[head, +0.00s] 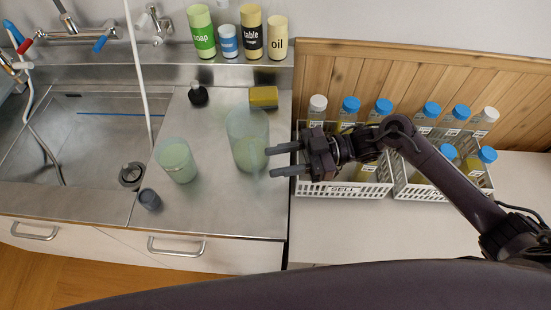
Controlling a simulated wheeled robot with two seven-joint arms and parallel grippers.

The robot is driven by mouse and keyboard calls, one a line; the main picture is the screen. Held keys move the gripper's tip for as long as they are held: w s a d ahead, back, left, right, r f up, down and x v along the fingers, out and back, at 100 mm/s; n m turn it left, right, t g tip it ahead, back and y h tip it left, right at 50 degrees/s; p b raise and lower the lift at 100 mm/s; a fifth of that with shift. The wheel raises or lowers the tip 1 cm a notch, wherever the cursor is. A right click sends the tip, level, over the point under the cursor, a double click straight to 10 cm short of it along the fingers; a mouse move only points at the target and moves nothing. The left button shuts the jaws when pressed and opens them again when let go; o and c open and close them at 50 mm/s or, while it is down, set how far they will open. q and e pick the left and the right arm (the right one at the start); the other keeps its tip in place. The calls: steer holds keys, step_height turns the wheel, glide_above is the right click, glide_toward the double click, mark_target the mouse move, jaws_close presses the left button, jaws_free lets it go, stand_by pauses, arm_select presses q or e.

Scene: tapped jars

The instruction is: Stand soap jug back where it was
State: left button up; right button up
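Two see-through jugs with pale green contents stand on the steel counter: a larger one (247,125) in the middle and a smaller one (176,160) to its left. Neither shows a readable label, so I cannot tell which is the soap jug. A cylinder (203,30) with a green "soap" label stands upright at the back wall. My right gripper (270,160) is open, its two fingers apart and pointing left. Its fingertips are at the lower right side of the larger jug; I cannot tell whether they touch it. My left gripper is not in view.
A sink (85,125) lies at left. A dark bottle (198,95), a yellow sponge-like block (263,97), a dark ring-shaped thing (131,175) and a small dark cup (149,199) are around the jugs. White crates (345,189) of capped bottles stand at right.

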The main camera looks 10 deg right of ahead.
steer(key=shift+d, duration=1.35)
steer(key=shift+w+d+b, duration=0.1)
steer(key=shift+b, duration=0.2)
steer(key=d+b, duration=0.3)
steer(key=d, duration=0.4)
steer(key=shift+w+d, duration=0.25)
steer(key=shift+d, duration=0.05)
